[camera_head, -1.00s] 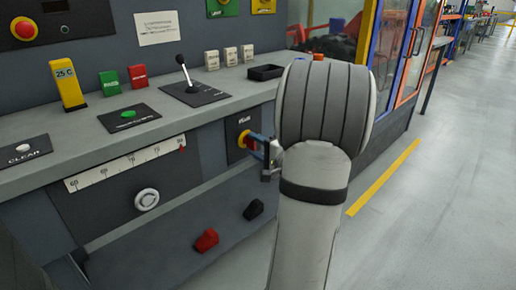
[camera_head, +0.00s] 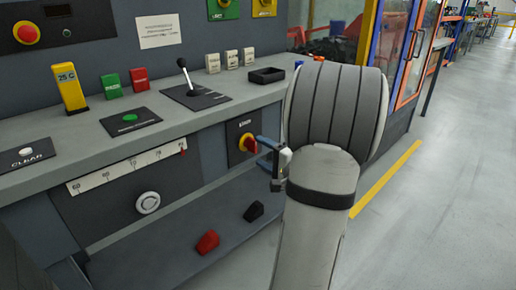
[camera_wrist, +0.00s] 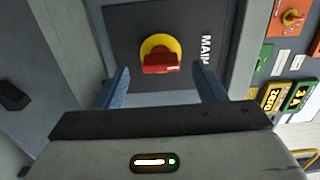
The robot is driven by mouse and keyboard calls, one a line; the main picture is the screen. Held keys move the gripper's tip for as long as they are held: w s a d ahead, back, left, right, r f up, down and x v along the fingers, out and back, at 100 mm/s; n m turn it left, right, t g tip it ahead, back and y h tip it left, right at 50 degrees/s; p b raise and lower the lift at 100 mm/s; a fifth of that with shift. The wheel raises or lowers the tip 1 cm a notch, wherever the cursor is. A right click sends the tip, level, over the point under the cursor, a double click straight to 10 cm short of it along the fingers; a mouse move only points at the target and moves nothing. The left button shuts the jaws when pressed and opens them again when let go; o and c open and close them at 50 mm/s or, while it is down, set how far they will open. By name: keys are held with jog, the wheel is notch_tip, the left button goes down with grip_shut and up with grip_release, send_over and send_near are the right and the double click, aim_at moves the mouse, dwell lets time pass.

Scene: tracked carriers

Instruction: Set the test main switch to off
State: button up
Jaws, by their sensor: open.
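The main switch (camera_head: 247,143) is a red rotary handle on a yellow round base, set in a dark panel on the bench front. In the wrist view the switch (camera_wrist: 161,56) lies between and beyond the fingertips, with the label "MAIN" beside it, sideways. My gripper (camera_head: 268,150) is open and empty, close to the switch on its right side in the head view. In the wrist view my gripper's (camera_wrist: 163,82) blue fingers stand apart on either side of the red handle, and no contact shows. Part of the panel is hidden by my gripper.
A slider scale (camera_head: 128,167) and a round knob (camera_head: 148,202) are left of the switch. A red pedal (camera_head: 208,242) and a black pedal (camera_head: 254,211) are below. A lever (camera_head: 185,76) and a black tray (camera_head: 266,75) are on the bench. The floor at right is clear.

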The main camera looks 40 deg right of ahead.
jog(key=shift+s+d+p, duration=0.15)
jog(key=shift+s+p, duration=0.2)
jog(key=shift+s, duration=2)
